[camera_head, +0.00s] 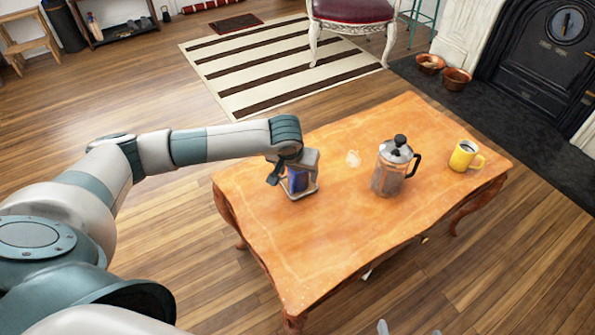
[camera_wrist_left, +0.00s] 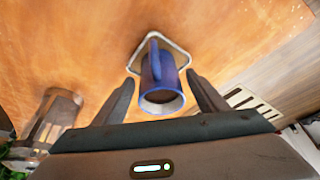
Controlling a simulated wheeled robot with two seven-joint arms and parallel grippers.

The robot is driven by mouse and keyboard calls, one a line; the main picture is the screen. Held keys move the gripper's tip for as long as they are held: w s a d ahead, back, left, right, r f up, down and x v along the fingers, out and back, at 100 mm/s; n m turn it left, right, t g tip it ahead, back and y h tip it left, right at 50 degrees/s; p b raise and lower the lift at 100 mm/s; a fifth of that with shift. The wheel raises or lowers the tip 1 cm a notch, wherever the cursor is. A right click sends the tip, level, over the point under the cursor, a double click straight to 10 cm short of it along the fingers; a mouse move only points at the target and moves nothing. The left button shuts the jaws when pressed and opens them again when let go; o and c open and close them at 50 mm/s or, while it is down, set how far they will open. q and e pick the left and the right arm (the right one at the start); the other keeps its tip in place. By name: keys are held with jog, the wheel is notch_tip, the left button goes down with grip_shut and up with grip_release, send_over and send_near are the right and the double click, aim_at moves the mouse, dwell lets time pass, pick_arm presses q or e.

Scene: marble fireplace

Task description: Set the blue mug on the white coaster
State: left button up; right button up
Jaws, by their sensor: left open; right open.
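The blue mug (camera_head: 297,181) is on the left part of the wooden table, mostly hidden by my left gripper (camera_head: 295,176). The left wrist view shows the mug (camera_wrist_left: 160,82) between the two fingers, with a visible gap on each side. The fingers are open. The pale rim of the white coaster (camera_wrist_left: 178,46) shows around the far end of the mug, which appears to stand on it. My right gripper (camera_head: 409,329) shows only as two separate grey fingertips at the bottom edge of the head view.
A small pale object (camera_head: 353,158) lies left of the press. The table's front area (camera_head: 320,245) is clear.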

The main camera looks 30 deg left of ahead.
pick_arm(q)
jog(key=shift+r, duration=0.25)
jog(key=p+v, duration=0.1)
jog(key=v, duration=1)
jog(key=shift+s+d+r, duration=0.1)
jog(key=shift+r, duration=0.2)
pick_arm(e)
jog(key=s+f, duration=0.1)
jog(key=s+d+g, duration=0.1)
jog(key=f+g, duration=0.1)
jog(key=shift+s+d+f+h, duration=0.25)
jog(key=shift+s+f+h, duration=0.05)
jog(key=shift+s, duration=0.1)
